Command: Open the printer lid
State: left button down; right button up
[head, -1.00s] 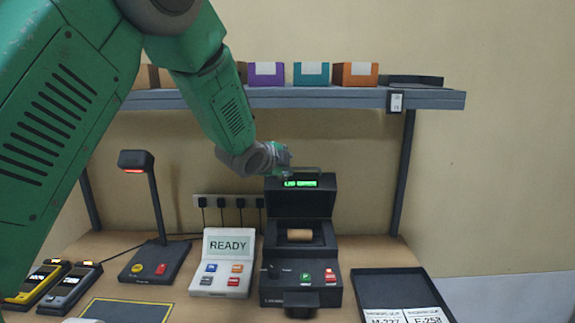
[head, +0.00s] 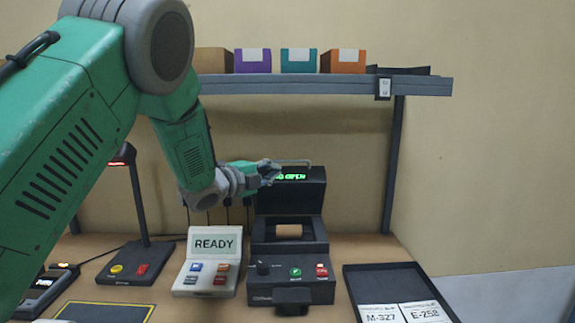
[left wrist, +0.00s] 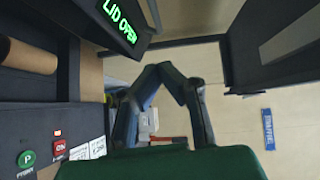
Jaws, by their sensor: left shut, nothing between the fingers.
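The black printer (head: 292,292) stands on the bench. Its lid (head: 290,198) is raised upright at the back, and its green display reads LID OPEN, also in the left wrist view (left wrist: 120,20). A brown roll (head: 289,231) shows in the open printer and at the left of the left wrist view (left wrist: 32,56). My left gripper (head: 272,172) is shut and empty beside the upper left of the lid; its fingers meet in the left wrist view (left wrist: 160,72). I cannot tell whether it touches the lid. My right gripper is not in view.
A READY terminal (head: 208,271) stands left of the printer, with a lamp-like scanner (head: 128,270) farther left. A black tray (head: 385,275) with labels M-327 and E-258 lies right. A shelf (head: 300,87) with several boxes hangs above.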

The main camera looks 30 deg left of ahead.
aim_at(294, 162)
pick_arm(q)
jog(key=x, duration=0.2)
jog(key=a+p+x, duration=0.1)
jog(key=x, duration=0.4)
jog(key=shift+w+a, duration=0.35)
jog(key=shift+w+a+f+p, duration=0.15)
jog(key=shift+w+a+p, duration=0.2)
jog(key=shift+w+a, duration=0.15)
jog(key=shift+d, duration=0.1)
